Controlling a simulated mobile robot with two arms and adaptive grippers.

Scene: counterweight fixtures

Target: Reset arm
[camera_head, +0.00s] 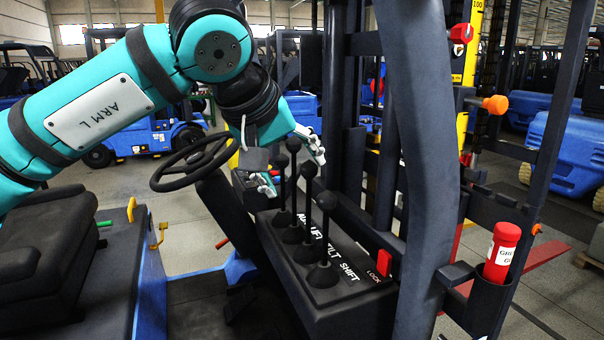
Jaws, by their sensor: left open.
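My left arm, marked "ARM L" (98,112), reaches in from the left. My left gripper (291,168) is open, with its silver fingers spread around the upper part of the farther levers on the forklift console. I cannot tell whether the fingers touch a lever. The nearest lever (325,232) is upright and clear of the gripper. The bases of the levers show, but the fingers partly cover the farther ones. My right gripper is not in view.
A black steering wheel (191,161) is left of the levers, and a seat (45,245) is at the lower left. A thick dark post (420,150) stands right of the console. A red cylinder (502,250) sits in a holder at the right. Blue forklifts fill the background.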

